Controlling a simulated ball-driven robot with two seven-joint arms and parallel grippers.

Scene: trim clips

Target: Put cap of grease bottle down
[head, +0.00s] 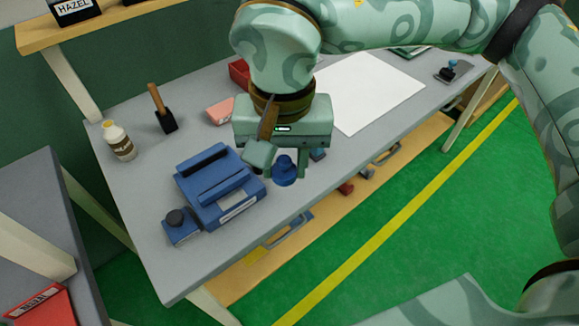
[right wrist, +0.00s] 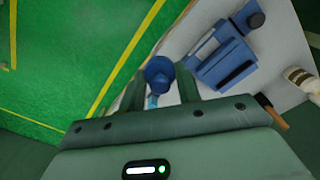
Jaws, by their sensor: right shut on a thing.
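My right gripper (head: 283,168) hangs over the workbench, near its front edge. It is shut on a round blue knobbed piece (head: 285,174), which I take for the cap. That piece also shows beyond the fingertips in the right wrist view (right wrist: 158,70), with a light blue bit beside it. I cannot tell whether it touches the bench. A white bottle with a brown label (head: 119,142), perhaps the grease bottle, stands upright at the far left. It shows at the right edge of the right wrist view (right wrist: 302,80). My left gripper is not in view.
A blue device (head: 218,190) with a dark-knobbed block (head: 180,228) lies left of the gripper. A wooden-handled tool (head: 163,112) stands behind it. A white sheet (head: 365,90) covers the bench to the right. A stamp (head: 449,72) is farther right.

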